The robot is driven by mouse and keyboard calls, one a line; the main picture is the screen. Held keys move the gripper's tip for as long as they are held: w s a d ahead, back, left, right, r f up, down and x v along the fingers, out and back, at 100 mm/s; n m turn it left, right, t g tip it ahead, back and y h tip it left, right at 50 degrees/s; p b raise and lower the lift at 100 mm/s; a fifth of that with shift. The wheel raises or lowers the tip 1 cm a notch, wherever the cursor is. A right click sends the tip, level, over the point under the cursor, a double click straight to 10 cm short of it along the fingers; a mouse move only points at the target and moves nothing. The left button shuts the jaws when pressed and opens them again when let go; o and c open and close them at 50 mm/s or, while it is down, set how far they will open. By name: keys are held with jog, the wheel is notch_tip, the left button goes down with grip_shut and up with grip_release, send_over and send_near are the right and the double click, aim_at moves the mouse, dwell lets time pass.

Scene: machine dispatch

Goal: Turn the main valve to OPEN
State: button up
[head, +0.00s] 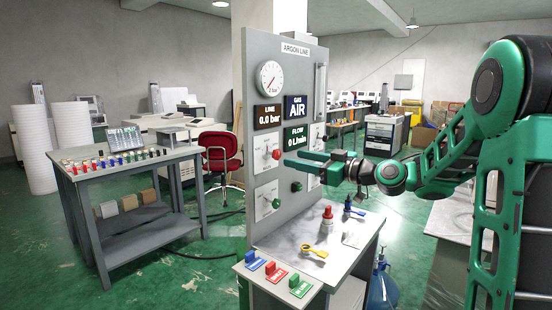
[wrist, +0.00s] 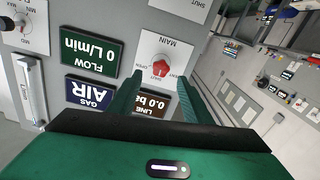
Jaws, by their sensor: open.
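The main valve is a red knob (head: 276,154) on a white plate at the left of the grey Argon Line panel (head: 254,60). In the wrist view the knob (wrist: 160,68) shows beneath the word MAIN, with small position labels around it. Which label it points to is too small to tell. My gripper (head: 284,159) comes in from the right and is open and empty, its fingers just in front of the panel. In the wrist view my fingertips (wrist: 160,82) lie on either side of the knob's line of sight; contact with the knob cannot be made out.
The panel displays read line 0.0 bar (head: 268,116), gas AIR (head: 296,106) and flow 0 L/min (head: 296,138). Other valve plates sit below and to the right.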

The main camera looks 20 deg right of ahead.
aim_at(279, 155)
jog(key=x, duration=0.9)
jog(key=shift+d, duration=0.1)
jog(key=c, duration=1.1)
